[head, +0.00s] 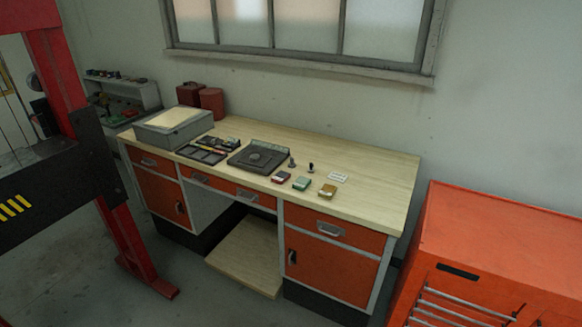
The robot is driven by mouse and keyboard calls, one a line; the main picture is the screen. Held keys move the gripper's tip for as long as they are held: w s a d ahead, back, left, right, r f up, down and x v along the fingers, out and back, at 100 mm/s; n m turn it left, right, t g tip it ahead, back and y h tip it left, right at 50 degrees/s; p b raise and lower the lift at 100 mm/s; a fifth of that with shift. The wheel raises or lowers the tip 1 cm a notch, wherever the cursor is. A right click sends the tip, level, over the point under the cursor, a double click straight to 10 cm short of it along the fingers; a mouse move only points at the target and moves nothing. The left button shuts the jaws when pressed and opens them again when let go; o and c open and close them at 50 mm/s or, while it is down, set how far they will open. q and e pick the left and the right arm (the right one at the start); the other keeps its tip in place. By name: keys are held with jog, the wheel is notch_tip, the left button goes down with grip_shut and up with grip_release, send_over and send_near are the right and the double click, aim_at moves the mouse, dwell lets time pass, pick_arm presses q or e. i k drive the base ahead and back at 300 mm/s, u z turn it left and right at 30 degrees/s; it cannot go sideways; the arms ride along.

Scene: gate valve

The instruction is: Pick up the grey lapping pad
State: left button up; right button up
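A workbench (375,175) with a pale wood top and orange drawers stands against the wall. A row of small blocks lies near its front edge: a dark red one (281,177), a green one (302,184) and an ochre one (327,191). Each seems to have a lighter or greyish part, too small to make out. I cannot tell which item is the grey lapping pad. A dark grey square fixture (258,157) with a round centre lies left of the blocks. Neither of my grippers is in view.
Two small dark upright pieces (311,167) and a white card (338,177) lie behind the blocks. A black tray (202,154) and a grey box (172,127) are further left. A red post (90,150) stands at left, an orange cabinet (500,250) at right. The bench's right end is clear.

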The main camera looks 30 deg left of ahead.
aim_at(292, 165)
jog(key=z, duration=0.05)
jog(key=k, duration=0.45)
jog(key=u, duration=0.95)
jog(key=i, duration=0.95)
jog(key=u, duration=0.55)
jog(key=i, duration=0.95)
jog(key=z, duration=0.15)
